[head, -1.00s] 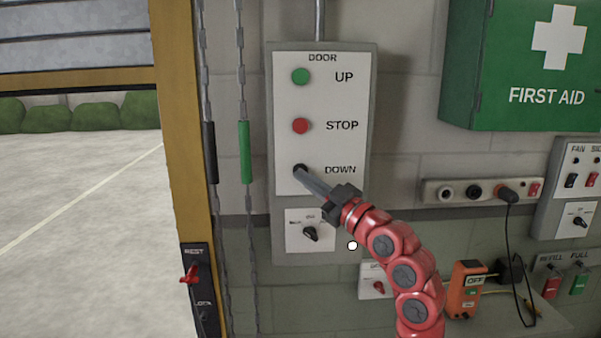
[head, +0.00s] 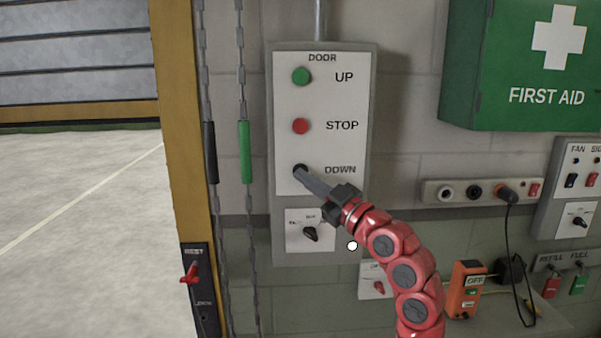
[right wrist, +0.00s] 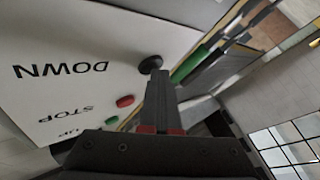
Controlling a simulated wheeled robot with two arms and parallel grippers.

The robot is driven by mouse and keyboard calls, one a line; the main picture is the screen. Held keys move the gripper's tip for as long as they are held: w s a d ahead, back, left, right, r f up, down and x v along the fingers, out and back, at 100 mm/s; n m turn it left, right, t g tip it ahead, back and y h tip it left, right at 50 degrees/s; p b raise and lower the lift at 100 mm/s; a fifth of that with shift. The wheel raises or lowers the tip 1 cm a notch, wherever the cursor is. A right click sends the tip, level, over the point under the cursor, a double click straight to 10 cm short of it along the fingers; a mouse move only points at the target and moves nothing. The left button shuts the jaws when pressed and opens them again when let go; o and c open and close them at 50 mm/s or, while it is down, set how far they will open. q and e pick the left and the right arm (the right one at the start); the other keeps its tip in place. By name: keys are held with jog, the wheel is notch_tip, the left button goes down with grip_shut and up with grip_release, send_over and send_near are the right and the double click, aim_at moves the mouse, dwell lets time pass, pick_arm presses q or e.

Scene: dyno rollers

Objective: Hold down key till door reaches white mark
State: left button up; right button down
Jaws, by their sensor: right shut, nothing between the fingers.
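The door panel (head: 363,120) on the wall has a green UP button (head: 301,76), a red STOP button (head: 300,126) and a black DOWN button (head: 299,169). My right gripper (head: 304,177) is shut and empty, its fingertips at the DOWN button and covering part of it. In the right wrist view, the shut fingertips (right wrist: 159,74) meet the black button (right wrist: 150,64); how far it is pressed is hard to tell. The grey slatted door (head: 75,60) with its yellow bottom edge (head: 75,112) hangs at the left, with a thin strip of green below. I cannot make out a white mark on the door frame (head: 178,120).
Chains with a black grip (head: 210,152) and a green grip (head: 245,152) hang left of the panel. A rotary switch (head: 310,233) sits below the buttons. A first aid box (head: 490,100), sockets (head: 446,192) and an orange device (head: 466,288) are at the right.

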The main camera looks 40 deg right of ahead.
jog(key=shift+s+a, duration=0.4)
jog(key=shift+s, duration=0.25)
jog(key=shift+s+a, duration=0.1)
jog(key=shift+s+a, duration=0.4)
jog(key=shift+s, duration=0.3)
jog(key=shift+s+a, duration=0.45)
jog(key=shift+s, duration=0.2)
jog(key=shift+s+a, duration=0.4)
jog(key=shift+s, duration=0.3)
jog(key=shift+f, duration=0.1)
